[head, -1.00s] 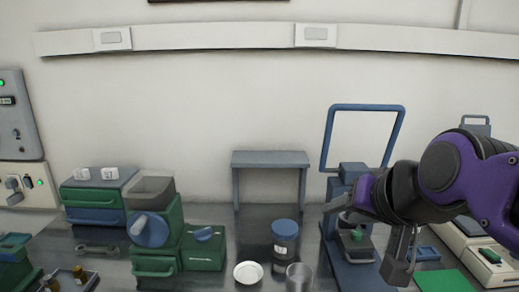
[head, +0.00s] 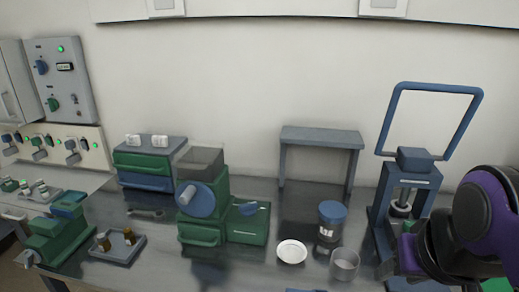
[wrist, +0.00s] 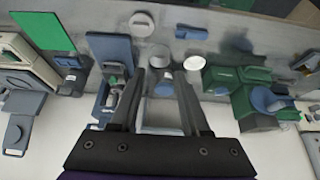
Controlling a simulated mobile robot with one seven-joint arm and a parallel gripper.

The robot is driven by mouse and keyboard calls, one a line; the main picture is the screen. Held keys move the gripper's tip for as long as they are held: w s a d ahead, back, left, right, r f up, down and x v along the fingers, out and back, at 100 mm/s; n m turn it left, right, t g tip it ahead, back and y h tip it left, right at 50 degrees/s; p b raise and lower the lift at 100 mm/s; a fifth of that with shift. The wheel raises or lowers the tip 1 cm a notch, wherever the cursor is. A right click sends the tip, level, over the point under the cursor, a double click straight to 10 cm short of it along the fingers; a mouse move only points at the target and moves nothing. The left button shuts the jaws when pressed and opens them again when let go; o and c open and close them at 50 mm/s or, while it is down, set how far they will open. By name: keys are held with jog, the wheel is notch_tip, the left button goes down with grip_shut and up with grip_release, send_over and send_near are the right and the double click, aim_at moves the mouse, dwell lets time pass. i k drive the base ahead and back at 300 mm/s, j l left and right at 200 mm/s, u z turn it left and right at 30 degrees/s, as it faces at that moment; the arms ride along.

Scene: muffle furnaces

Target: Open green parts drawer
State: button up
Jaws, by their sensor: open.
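A small grey cabinet (head: 172,143) stands at the back left of the bench in the head view. It has a green drawer (head: 140,162) above a blue drawer (head: 144,182), and both look shut. My gripper (wrist: 160,76) is open and empty in the wrist view, its two fingers apart above the bench. It is far to the right of the cabinet. In the head view my arm enters at the lower right, and the fingertips cannot be made out there.
A green machine (head: 218,190) with a blue disc stands just right of the cabinet. A white dish (head: 292,251), a blue-lidded jar (head: 331,222) and a glass beaker (head: 345,264) stand mid-bench. A blue press (head: 410,180) is near my arm. A tray (head: 122,248) lies front left.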

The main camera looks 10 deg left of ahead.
aim_at(125, 161)
jog(key=j, duration=1.35)
jog(key=k+j, duration=0.15)
jog(key=j, duration=1.15)
